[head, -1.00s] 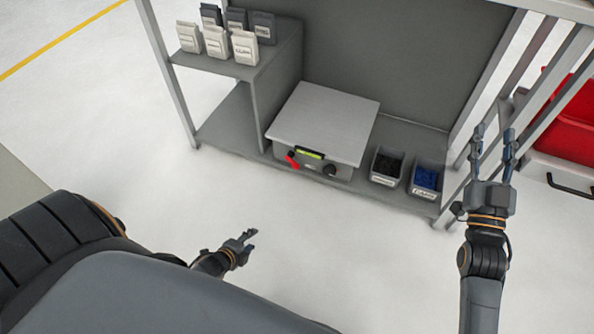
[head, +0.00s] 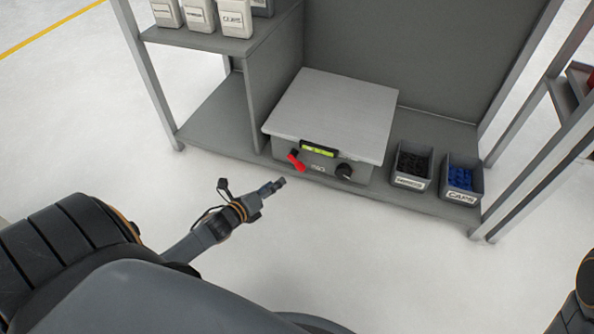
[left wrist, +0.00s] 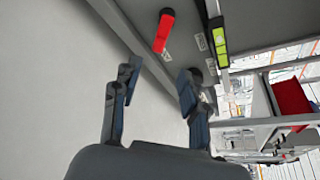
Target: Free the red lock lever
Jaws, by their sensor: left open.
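The red lock lever (head: 296,161) sits on the front left of a grey scale with a flat plate (head: 335,108), left of a lit green display (head: 318,149). A black knob (head: 344,171) is on the scale's right front. My left gripper (head: 277,185) is in front of the scale, below and left of the lever, pointing toward it and apart from it. In the left wrist view the left gripper (left wrist: 155,80) has its two fingers spread and empty, with the red lever (left wrist: 164,31) beyond the fingertips. My right gripper is out of the head view.
The scale stands on the low shelf (head: 205,110) of a grey rack. Two bins, one with black parts (head: 411,165) and one with blue caps (head: 461,177), stand right of it. White containers (head: 200,14) are on the upper left shelf. The floor in front is clear.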

